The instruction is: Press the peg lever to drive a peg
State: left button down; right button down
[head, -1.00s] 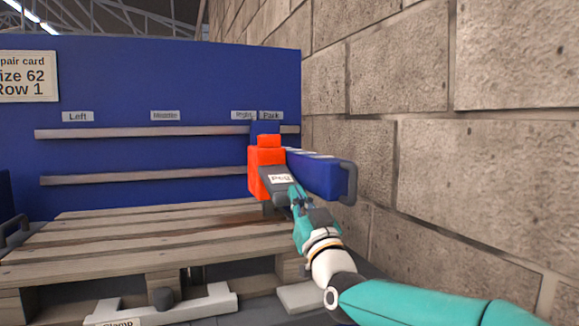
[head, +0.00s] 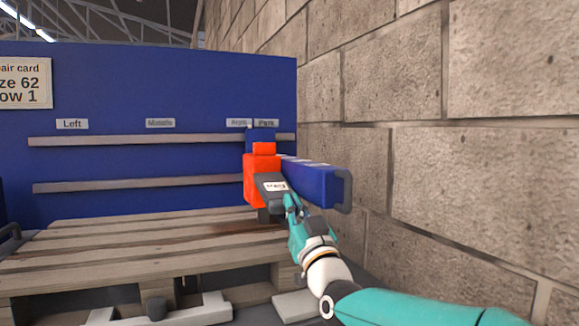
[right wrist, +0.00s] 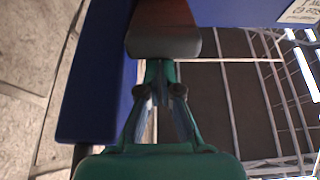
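The peg lever (head: 274,187) is a dark grey bar with a white label, on the front of an orange tool head (head: 261,163). In the right wrist view its rounded end (right wrist: 165,44) lies just beyond my fingertips. My right gripper (head: 291,203) is at the lever's lower end. In the right wrist view the gripper (right wrist: 160,72) has its fingertips close together, against or very near the lever, not around it. It looks shut with nothing between the fingers. No peg is visible. My left gripper is out of view.
A blue beam (head: 315,182) with a dark handle extends right of the tool head. A wooden pallet (head: 130,235) lies below, with a pale clamp bar (head: 205,308) in front. A blue back panel (head: 100,90) stands behind. A block wall (head: 460,180) closes the right side.

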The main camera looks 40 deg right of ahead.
jog(key=f, duration=0.1)
jog(key=w+f, duration=0.1)
jog(key=f, duration=0.1)
jog(key=shift+w+f+g, duration=0.1)
jog(key=shift+f+g, duration=0.15)
jog(key=shift+g, duration=0.15)
notch_tip(320, 180, up, 7)
jog(key=s+p, duration=0.2)
jog(key=s+a, duration=0.4)
jog(key=s, duration=0.5)
jog(key=shift+s+f+t+p, duration=0.3)
jog(key=shift+s+f+t, duration=0.1)
